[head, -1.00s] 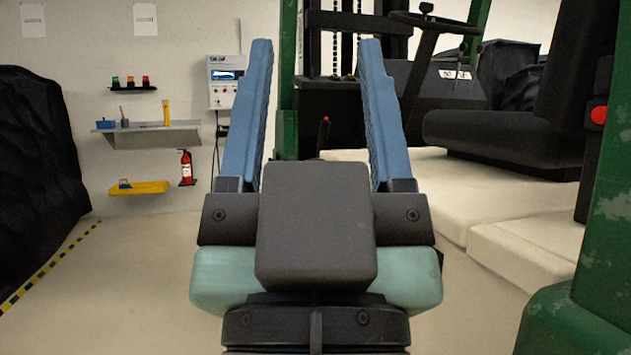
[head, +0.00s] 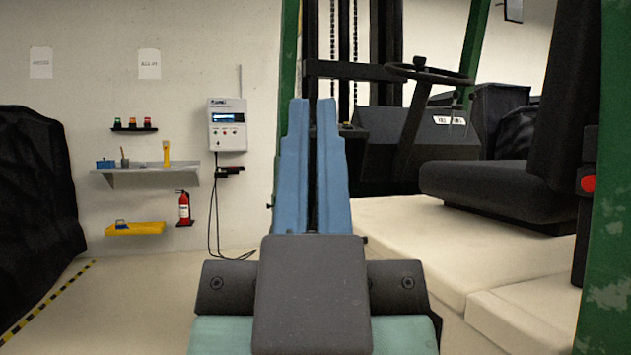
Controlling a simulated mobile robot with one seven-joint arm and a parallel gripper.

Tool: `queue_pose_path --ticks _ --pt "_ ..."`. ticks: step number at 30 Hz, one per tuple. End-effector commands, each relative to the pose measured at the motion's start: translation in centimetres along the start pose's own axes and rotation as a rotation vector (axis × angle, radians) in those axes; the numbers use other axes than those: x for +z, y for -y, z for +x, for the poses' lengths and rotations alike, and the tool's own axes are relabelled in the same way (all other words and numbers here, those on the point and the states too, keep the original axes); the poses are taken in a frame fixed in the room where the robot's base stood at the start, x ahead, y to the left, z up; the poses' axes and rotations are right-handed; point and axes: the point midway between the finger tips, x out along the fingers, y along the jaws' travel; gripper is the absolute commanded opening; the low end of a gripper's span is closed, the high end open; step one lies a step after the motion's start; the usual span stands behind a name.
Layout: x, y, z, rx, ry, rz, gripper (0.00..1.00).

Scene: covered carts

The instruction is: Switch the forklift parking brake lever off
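My gripper (head: 313,102) points forward in the middle of the head view. Its two blue fingers are drawn close together, with only a narrow dark gap between them. The parking brake lever is hidden from view behind or between the fingers, so I cannot tell whether they touch it. The forklift shows ahead and to the right, with its dark dashboard (head: 425,140) and steering wheel (head: 428,73).
The forklift's black seat (head: 500,190) and pale floor step (head: 430,235) are on the right, with a green post (head: 606,275) close by. A wall box (head: 227,125), a shelf (head: 145,178) and a fire extinguisher (head: 184,208) are at the left.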

Motion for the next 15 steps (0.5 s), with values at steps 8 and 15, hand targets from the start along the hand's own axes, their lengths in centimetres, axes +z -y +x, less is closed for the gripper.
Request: queue_pose_path --ticks 8,15 --pt "-6.7 0.0 7.0 0.000 -0.001 0.000 0.00" --pt "-12.3 0.0 12.9 -0.001 -0.001 0.001 0.00"
